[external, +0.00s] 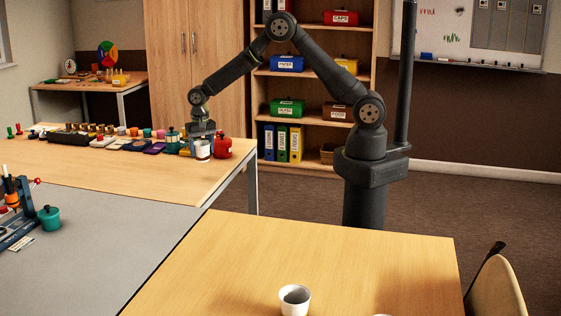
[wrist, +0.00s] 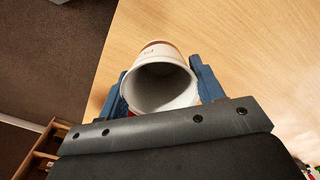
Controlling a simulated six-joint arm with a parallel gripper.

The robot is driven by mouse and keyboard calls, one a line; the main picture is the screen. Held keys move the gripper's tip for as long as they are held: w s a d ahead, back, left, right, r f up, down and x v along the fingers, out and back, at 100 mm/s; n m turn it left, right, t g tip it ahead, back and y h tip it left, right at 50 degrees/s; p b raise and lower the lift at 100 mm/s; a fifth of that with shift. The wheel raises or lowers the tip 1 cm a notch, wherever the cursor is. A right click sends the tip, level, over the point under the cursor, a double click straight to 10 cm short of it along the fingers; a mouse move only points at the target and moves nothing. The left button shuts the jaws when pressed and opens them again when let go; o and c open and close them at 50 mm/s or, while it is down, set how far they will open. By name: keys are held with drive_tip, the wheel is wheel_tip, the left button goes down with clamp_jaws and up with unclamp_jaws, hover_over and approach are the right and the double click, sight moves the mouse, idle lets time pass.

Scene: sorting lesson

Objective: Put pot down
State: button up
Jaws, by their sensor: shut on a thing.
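A white pot (external: 203,152) is at the right end of the long wooden table (external: 120,168), near its edge. My gripper (external: 203,138) points down over it. In the wrist view the pot (wrist: 160,88) sits between the two blue fingers of my gripper (wrist: 158,80), which is shut on it. Its open mouth faces the camera and looks empty. An orange-brown band shows at its far end. I cannot tell whether its base touches the table.
A red jar (external: 222,147) stands right beside the pot, and a green pot (external: 172,138) stands to its left. Several coloured items line the table's back. Bare wood lies in front. A white cup (external: 295,299) stands on the near table (external: 330,255).

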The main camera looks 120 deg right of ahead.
sight(198, 156)
drive_tip(key=shift+w+a+f, duration=0.3)
drive_tip(key=shift+w+f, duration=0.1)
drive_tip(key=shift+w, duration=0.2)
drive_tip(key=shift+w+a+f, duration=0.25)
drive_tip(key=shift+w+f, duration=0.15)
drive_tip(key=shift+w, duration=0.15)
drive_tip(key=shift+f, duration=1.95)
drive_tip(key=shift+f, duration=0.1)
drive_tip(key=o, duration=0.9)
drive_tip(key=shift+o, duration=0.2)
wheel_tip(198, 156, up, 12)
drive_tip(key=shift+r, duration=0.15)
